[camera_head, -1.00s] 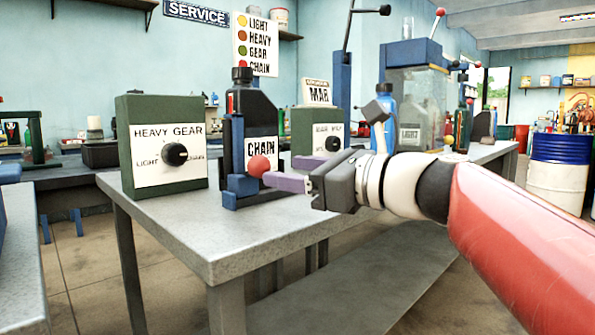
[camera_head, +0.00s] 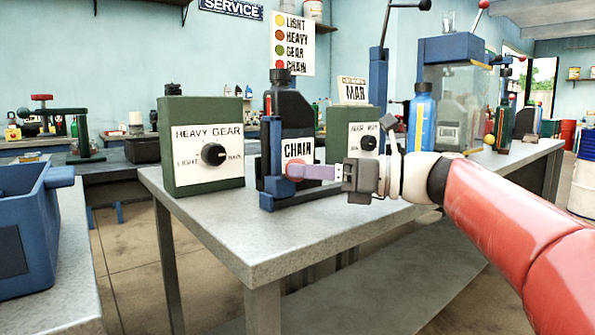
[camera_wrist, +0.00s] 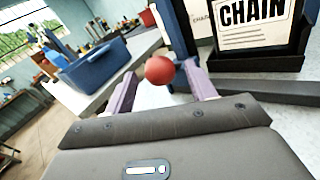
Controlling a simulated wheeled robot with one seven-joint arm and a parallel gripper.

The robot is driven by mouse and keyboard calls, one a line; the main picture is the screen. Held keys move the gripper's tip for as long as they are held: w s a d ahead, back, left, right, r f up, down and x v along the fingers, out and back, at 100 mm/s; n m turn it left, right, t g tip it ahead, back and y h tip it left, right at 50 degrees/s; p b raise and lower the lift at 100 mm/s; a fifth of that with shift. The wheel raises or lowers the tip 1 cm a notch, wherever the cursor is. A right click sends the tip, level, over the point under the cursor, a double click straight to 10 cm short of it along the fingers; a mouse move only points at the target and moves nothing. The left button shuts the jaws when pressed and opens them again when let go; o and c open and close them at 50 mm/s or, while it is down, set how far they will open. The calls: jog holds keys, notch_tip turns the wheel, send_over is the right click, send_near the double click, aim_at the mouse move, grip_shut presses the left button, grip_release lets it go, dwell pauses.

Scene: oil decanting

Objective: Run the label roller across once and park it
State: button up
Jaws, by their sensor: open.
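A blue stand (camera_head: 270,165) holds a dark bottle (camera_head: 292,107) with a white CHAIN label on the grey table. A red ball knob (camera_head: 295,171) sticks out at the front of this stand. I cannot pick out a separate label roller; the knob may be its handle. My gripper (camera_wrist: 160,76) is open, its purple fingers pointing at the knob. In the wrist view the red knob (camera_wrist: 160,70) shows between the two fingertips, with a gap on each side. In the head view one finger hides the other and overlaps the knob's right edge.
A green HEAVY GEAR dial box (camera_head: 202,150) stands left of the bottle, another dial box (camera_head: 350,135) behind right. A blue bottle (camera_head: 421,120) stands farther right. A blue crate (camera_head: 45,215) sits on the left bench. The table's front left corner is clear.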

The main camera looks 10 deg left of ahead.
jog(key=shift+a, duration=1.4)
